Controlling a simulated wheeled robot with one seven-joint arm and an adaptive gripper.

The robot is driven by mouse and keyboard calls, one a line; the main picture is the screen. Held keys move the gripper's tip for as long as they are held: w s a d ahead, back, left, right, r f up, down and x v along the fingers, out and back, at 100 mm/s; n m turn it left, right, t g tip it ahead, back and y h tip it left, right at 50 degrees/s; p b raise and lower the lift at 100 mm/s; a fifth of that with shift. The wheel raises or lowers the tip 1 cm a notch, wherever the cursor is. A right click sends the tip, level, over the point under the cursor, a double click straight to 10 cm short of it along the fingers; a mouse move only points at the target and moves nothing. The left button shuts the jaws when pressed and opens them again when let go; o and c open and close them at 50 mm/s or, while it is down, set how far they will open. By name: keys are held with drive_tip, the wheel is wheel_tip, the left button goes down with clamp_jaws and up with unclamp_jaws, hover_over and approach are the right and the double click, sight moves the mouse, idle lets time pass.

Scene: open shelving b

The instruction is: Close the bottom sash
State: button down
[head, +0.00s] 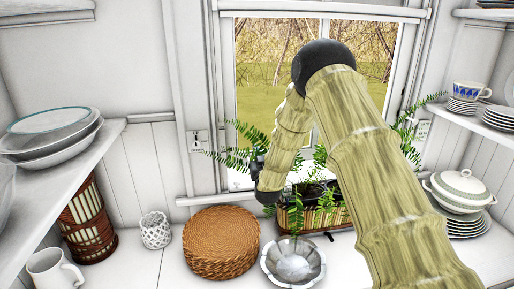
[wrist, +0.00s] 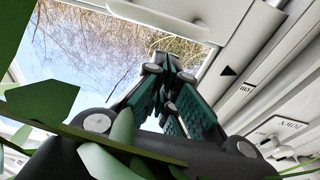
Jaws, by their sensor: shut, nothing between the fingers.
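The white window (head: 228,90) fills the middle of the back wall, with grass and bare trees behind its panes. A white rail (head: 325,7) crosses its top in the head view. I cannot tell which rail belongs to the bottom sash or how far it is raised. My gripper (head: 257,168) is low at the window's left side, among fern fronds and partly hidden by my arm. In the wrist view my gripper (wrist: 168,65) has its teal-padded fingers together and empty, pointing towards the window opening. A white frame edge (wrist: 150,17) lies beyond the fingertips; contact cannot be told.
A potted fern (head: 318,215) stands below the window; its leaves (wrist: 45,100) cross the wrist view. A metal bowl (head: 293,262), round wicker basket (head: 221,243) and white holder (head: 155,230) stand on the counter. Shelves with dishes flank both sides.

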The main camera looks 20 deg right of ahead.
drive_tip(key=shift+s+f+p, duration=0.2)
drive_tip(key=shift+f+p, duration=0.15)
drive_tip(key=shift+f, duration=0.5)
wheel_tip(320, 180, down, 11)
drive_tip(key=b, duration=1)
drive_tip(key=shift+s, duration=0.1)
drive_tip(key=shift+f, duration=0.1)
